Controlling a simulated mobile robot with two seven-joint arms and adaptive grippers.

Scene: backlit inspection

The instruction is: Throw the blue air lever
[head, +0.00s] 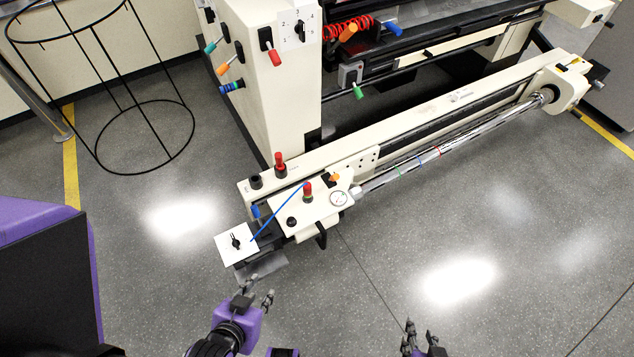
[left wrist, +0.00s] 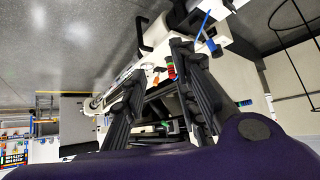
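A small blue lever (head: 257,212) is on the near left end of the long cream machine arm, beside a white plate. In the left wrist view a blue piece (left wrist: 211,46) shows beyond the fingers. I cannot tell for certain which blue part is the air lever. My right gripper (head: 421,331) is at the bottom edge, fingers apart, empty.
A white plate with a black knob (head: 236,243), a red-topped knob (head: 308,192) and a gauge (head: 339,198) crowd the machine end. Colored levers, including a blue-striped one (head: 232,87), line the tall cabinet. A black wire stand (head: 147,137) is left. The grey floor ahead is clear.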

